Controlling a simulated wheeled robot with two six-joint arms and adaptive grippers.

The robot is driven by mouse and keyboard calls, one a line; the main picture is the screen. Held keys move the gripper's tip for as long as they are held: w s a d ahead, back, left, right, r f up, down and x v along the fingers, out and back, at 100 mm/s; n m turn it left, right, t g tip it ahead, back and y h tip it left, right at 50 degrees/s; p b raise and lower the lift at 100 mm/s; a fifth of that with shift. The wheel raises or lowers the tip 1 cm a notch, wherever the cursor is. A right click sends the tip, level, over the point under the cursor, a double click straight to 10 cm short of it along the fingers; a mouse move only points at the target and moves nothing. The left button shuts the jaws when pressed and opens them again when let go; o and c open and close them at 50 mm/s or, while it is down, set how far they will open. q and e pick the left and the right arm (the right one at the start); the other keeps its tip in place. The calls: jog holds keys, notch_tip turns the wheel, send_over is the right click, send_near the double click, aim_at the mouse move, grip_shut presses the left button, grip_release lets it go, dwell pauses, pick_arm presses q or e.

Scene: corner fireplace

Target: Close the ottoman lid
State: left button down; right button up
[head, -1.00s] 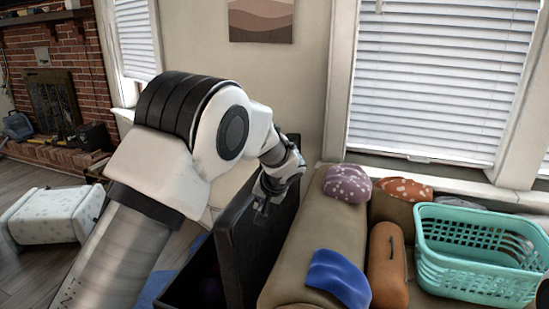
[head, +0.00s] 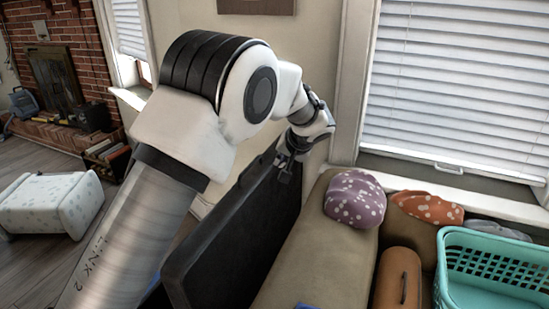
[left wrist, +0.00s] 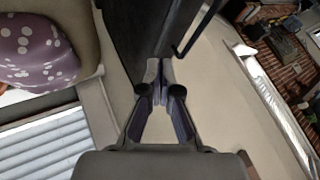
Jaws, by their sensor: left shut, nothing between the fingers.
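The ottoman lid (head: 240,245) is a dark panel standing raised and tilted beside the beige sofa. It also shows in the left wrist view (left wrist: 138,28). The ottoman's box is mostly hidden behind my left arm and below the picture's edge. My left gripper (head: 286,172) is at the lid's upper far corner, its fingers shut with nothing between them. In the left wrist view the fingertips (left wrist: 160,66) meet close against the dark panel; I cannot tell if they touch it. My right gripper is not in view.
The sofa (head: 328,255) is right of the lid, with a purple dotted cushion (head: 355,198), an orange cushion (head: 428,208), a brown bolster (head: 397,280) and a teal basket (head: 495,275).

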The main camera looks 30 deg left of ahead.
pick_arm(q)
jog(key=a+f, duration=0.1)
jog(key=p, duration=0.2)
send_over(258, 180)
jog(key=f, duration=0.3)
jog(key=d+f, duration=0.1)
jog(key=f, duration=0.1)
jog(key=shift+s+a, duration=0.15)
jog(key=shift+a, duration=0.25)
jog(key=shift+a+f, duration=0.1)
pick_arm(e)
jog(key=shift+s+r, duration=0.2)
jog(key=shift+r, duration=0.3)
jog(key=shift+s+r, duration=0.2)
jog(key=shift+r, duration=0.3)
